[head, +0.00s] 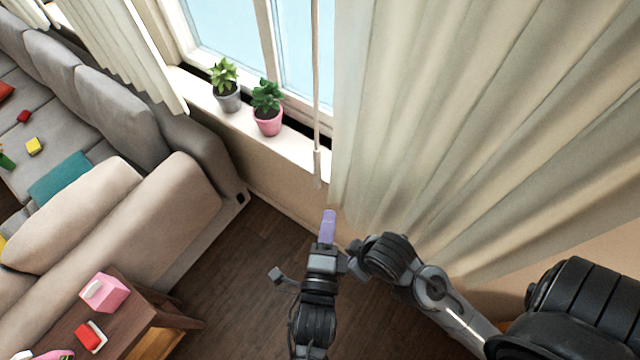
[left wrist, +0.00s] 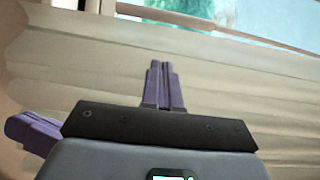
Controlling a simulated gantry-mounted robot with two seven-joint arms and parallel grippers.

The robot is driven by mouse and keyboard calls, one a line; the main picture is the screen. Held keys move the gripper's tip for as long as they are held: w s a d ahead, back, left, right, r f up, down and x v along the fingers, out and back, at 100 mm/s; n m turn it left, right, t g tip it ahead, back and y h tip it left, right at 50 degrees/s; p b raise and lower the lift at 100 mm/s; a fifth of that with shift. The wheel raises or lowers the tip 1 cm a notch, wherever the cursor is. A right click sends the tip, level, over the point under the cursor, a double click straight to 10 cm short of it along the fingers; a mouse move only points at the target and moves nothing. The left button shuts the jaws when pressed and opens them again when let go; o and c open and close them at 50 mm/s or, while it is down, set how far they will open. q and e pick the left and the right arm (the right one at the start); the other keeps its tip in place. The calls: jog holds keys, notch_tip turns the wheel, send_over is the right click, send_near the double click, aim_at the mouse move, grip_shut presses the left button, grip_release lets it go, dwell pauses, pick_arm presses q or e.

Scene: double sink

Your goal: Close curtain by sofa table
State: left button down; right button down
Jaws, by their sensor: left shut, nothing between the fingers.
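The cream curtain (head: 470,110) hangs in folds over the right part of the window (head: 285,40), leaving the glass to its left bare. A second cream curtain (head: 125,50) hangs at the window's left side. My left gripper (head: 328,225) has purple fingers and is by the lower left edge of the right curtain. In the left wrist view its fingers (left wrist: 164,85) are together and empty, with the curtain's folds (left wrist: 250,110) behind; I cannot tell whether they touch.
A thin wand (head: 317,165) hangs at the curtain's left edge. Two potted plants, one grey-potted (head: 227,85) and one pink-potted (head: 267,105), stand on the sill. A grey sofa (head: 120,230) and a wooden table (head: 150,325) with small items are on the left. Dark floor (head: 245,270) is clear between.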

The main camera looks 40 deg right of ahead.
aim_at(319, 188)
pick_arm(q)
jog(key=w+d+p, duration=0.2)
jog(key=w+d, duration=0.2)
jog(key=w, duration=0.3)
jog(key=shift+w+d, duration=0.2)
jog(key=shift+w, duration=0.1)
